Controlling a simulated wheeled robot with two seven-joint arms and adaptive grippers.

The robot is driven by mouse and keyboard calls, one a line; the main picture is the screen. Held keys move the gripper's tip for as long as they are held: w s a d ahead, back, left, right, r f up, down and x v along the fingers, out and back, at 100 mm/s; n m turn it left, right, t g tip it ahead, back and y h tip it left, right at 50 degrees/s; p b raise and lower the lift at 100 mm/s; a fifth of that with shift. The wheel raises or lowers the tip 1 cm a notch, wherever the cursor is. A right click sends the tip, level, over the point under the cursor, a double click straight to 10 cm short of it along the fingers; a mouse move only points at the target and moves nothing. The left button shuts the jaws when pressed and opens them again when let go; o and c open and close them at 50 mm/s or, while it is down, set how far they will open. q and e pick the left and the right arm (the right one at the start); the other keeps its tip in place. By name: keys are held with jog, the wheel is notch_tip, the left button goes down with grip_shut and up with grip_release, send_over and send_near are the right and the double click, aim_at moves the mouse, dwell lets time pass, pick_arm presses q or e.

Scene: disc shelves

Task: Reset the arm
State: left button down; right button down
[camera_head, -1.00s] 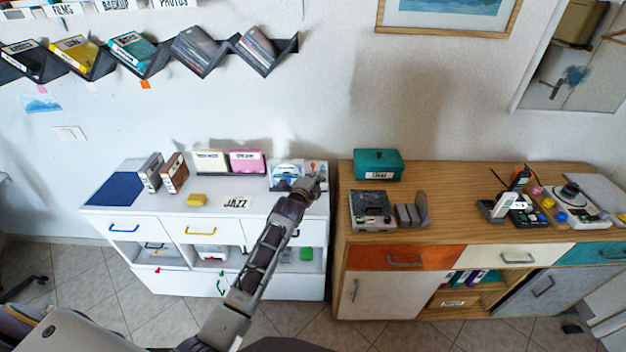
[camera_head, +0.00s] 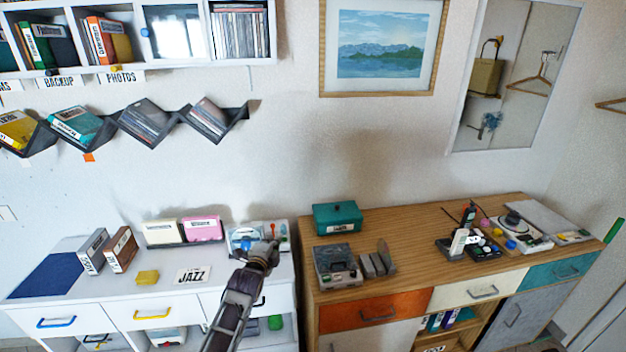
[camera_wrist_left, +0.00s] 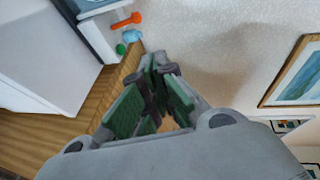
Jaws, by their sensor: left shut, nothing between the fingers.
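My left gripper (camera_head: 262,247) is at the right end of the white cabinet's top, in front of a pale blue device (camera_head: 243,232). Its arm comes up from the bottom of the head view. In the left wrist view the gripper's green-padded fingers (camera_wrist_left: 150,97) are shut with nothing held. The pale blue device is partly hidden behind the gripper in the head view. My right gripper is not in view.
The white cabinet (camera_head: 215,262) also bears a JAZZ card (camera_head: 193,275), a yellow block (camera_head: 147,277) and several boxes. The wooden cabinet (camera_head: 410,247) at right bears a teal box (camera_head: 337,217) and a grey player (camera_head: 337,265). Zigzag disc shelves (camera_head: 172,122) hang above.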

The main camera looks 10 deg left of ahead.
pick_arm(q)
jog(key=s+f+n+g, duration=0.3)
jog(key=s+f+n, duration=0.1)
jog(key=s, duration=0.5)
jog(key=s+f+n+g, duration=0.3)
jog(key=s+f+n, duration=0.15)
jog(key=s, duration=0.35)
jog(key=s+n+g, duration=0.6)
jog(key=s+n, duration=0.1)
jog(key=s, duration=1.5)
notch_tip(320, 180, down, 34)
jog(key=s+a+g, duration=0.1)
jog(key=s, duration=0.2)
jog(key=s+a+f, duration=0.2)
jog(key=s+f, duration=0.8)
jog(key=s, duration=0.1)
jog(key=s+a+f+g, duration=0.1)
jog(key=s+a+f, duration=0.1)
jog(key=s+f, duration=0.7)
jog(key=shift+s+f+y, duration=0.3)
jog(key=shift+s+f, duration=0.05)
jog(key=shift+s, duration=0.55)
